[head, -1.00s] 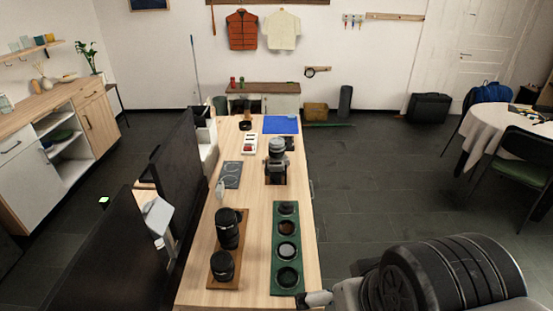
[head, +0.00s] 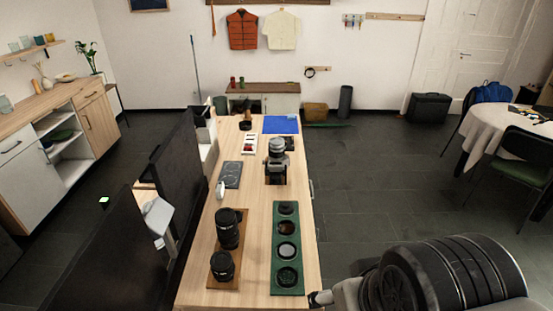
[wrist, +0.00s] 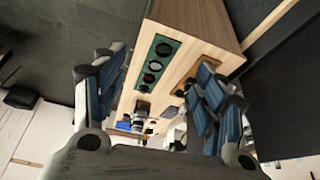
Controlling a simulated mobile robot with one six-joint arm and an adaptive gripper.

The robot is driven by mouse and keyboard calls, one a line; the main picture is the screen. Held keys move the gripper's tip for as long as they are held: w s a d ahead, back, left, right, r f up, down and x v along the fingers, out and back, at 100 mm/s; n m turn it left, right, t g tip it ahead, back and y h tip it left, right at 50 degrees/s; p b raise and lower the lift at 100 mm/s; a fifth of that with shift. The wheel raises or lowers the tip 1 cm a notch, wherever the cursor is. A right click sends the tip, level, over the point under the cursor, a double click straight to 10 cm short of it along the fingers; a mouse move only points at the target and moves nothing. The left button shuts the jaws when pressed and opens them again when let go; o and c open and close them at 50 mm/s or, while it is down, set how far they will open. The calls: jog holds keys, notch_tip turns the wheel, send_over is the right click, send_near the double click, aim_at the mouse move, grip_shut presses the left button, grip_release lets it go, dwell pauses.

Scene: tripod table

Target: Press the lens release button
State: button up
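The camera (head: 276,150) with its grey-and-black lens stands upright on a dark base on the wooden table (head: 210,291), towards the far half. It also shows small in the wrist view (wrist: 141,110). The lens release button is too small to make out. My gripper (wrist: 158,88) is open and empty in the wrist view, its blue-padded fingers wide apart, well short of the camera. In the head view part of my arm shows at the lower right, beside the table's near right corner.
A green tray (head: 275,262) with several round filters lies nearest my arm. Two black lenses (head: 228,228) (head: 222,266) stand on a brown board left of it. Dark monitors (head: 180,185) line the table's left side. A blue mat (head: 281,124) lies at the far end.

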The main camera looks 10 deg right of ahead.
grip_shut()
dwell(0.7)
dwell(1.1)
